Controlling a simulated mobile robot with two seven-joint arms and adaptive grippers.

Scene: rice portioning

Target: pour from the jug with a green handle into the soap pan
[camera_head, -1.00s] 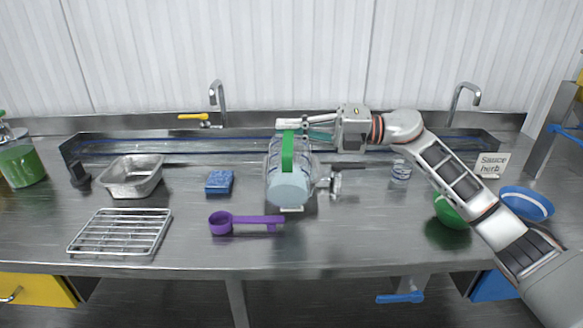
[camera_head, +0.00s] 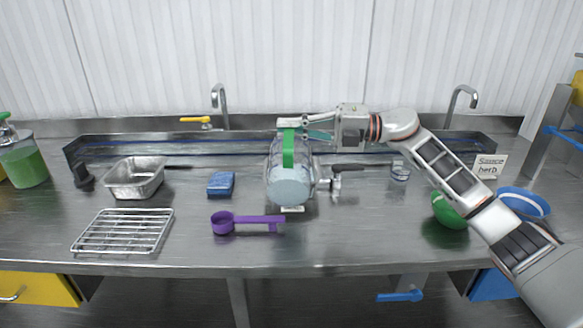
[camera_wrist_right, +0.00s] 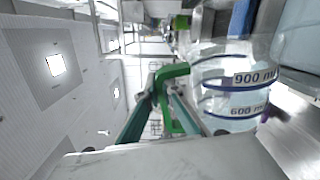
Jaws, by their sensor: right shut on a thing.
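A clear jug (camera_head: 289,187) with a green handle (camera_head: 288,148) is at the middle of the counter in the head view, with pale bluish contents. My right gripper (camera_head: 291,123) is shut on the green handle. In the right wrist view its fingers close around the handle (camera_wrist_right: 172,75), and the jug wall (camera_wrist_right: 232,92) shows 900 ml and 600 ml marks. I cannot tell if the jug touches the counter. A silver metal pan (camera_head: 135,187), with no readable label, stands apart at the left, its visible inside looking empty. My left gripper is out of view.
A blue sponge (camera_head: 221,184) lies between pan and jug. A purple scoop (camera_head: 247,222) and wire rack (camera_head: 123,230) lie in front. A green soap bottle (camera_head: 22,165) is far left. A small glass (camera_head: 400,170), green bowl (camera_head: 447,211) and blue bowl (camera_head: 523,203) are right.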

